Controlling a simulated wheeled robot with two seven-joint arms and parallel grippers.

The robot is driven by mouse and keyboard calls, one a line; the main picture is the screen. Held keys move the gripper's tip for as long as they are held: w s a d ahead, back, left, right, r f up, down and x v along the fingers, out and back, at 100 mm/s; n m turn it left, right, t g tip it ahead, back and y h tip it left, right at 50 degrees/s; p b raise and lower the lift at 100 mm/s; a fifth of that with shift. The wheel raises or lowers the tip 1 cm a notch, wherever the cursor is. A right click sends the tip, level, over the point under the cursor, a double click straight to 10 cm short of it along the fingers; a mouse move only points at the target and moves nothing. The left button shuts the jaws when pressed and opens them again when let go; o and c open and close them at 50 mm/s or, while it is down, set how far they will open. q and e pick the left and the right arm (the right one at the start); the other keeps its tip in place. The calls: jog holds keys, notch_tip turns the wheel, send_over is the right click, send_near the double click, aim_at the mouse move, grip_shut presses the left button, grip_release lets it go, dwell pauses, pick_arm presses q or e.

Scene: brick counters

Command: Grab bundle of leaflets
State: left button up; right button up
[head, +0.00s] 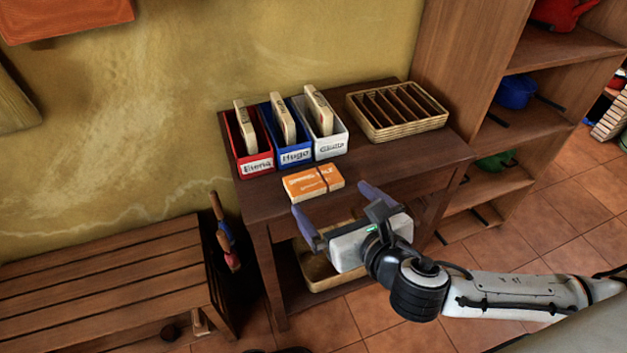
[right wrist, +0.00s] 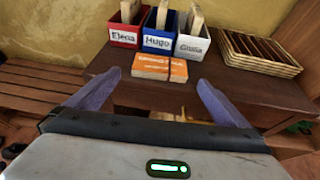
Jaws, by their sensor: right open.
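An orange bundle of leaflets (head: 313,183) with a dark band around it lies flat near the front edge of the dark wooden table (head: 380,157). It also shows in the right wrist view (right wrist: 160,67), centred beyond my fingers. My right gripper (head: 335,216) is open and empty, its two purple fingers spread wide. It is in front of the bundle, apart from it, with the fingers pointing towards it. My left gripper is in neither view.
Red (head: 246,146), blue (head: 288,137) and white (head: 326,130) name-labelled bins, each holding a pale bundle, stand behind the leaflets. A slotted wooden tray (head: 397,126) is at the right. A shelf unit (head: 500,135) and a slatted bench (head: 105,290) flank the table.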

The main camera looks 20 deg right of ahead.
aim_at(315, 181)
jog(key=x, duration=0.9)
jog(key=shift+w+f+b, duration=0.15)
jog(key=shift+w+b, duration=0.15)
jog(key=c, duration=0.7)
